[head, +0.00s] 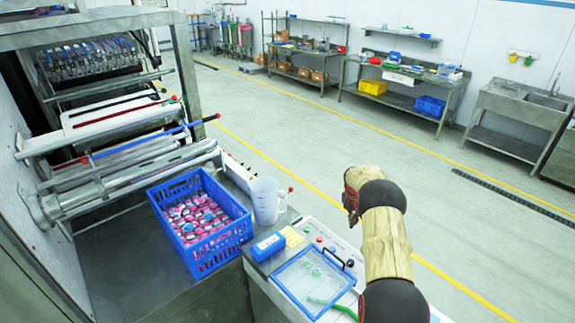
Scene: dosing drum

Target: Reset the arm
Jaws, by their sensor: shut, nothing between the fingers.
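My arm rises from the bottom right of the head view in a tan cover with dark joints. My gripper (350,202) is at its far end, partly hidden behind the dark joint. It is shut and empty, raised above the right side of the work counter. The fingertips are hard to make out. It appears apart from everything on the counter.
A blue crate (238,233) of pink and white packs stands left of a clear jug (266,201). A blue box (268,246) and a blue-framed clear-lidded panel (313,281) lie nearer my arm. The roller machine (120,175) fills the left. Open floor lies beyond.

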